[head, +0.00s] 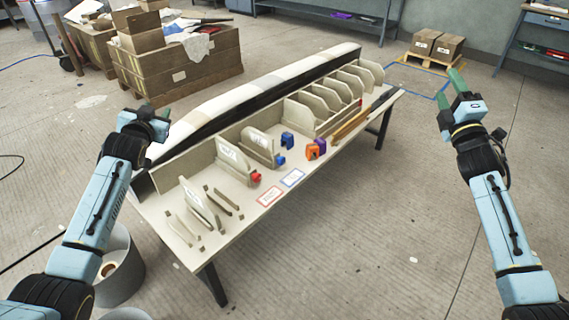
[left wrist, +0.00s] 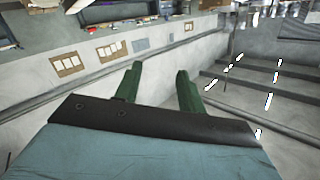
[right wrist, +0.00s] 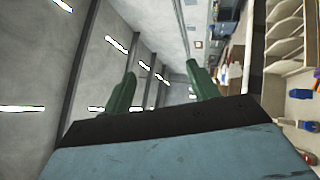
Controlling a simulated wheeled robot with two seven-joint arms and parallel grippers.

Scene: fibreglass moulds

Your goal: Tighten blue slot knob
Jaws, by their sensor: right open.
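A blue knob (head: 280,160) sits at the front end of an upright slotted panel (head: 258,147) on the long table. A red knob (head: 256,177) sits likewise at a neighbouring panel to its left. My left gripper (head: 154,108) is raised beyond the table's left end, open and empty; its spread green fingers show in the left wrist view (left wrist: 158,70). My right gripper (head: 452,88) is raised right of the table, open and empty; its spread fingers also show in the right wrist view (right wrist: 161,69). Both grippers are well apart from the knobs. How tight the blue knob is cannot be seen.
A separate blue piece (head: 287,140), an orange piece (head: 313,152) and a purple one stand right of the knobs. Red-outlined (head: 270,196) and blue-outlined (head: 292,178) cards lie at the front. A long pale mould (head: 270,82) runs behind. A bin (head: 118,268) stands below my left arm.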

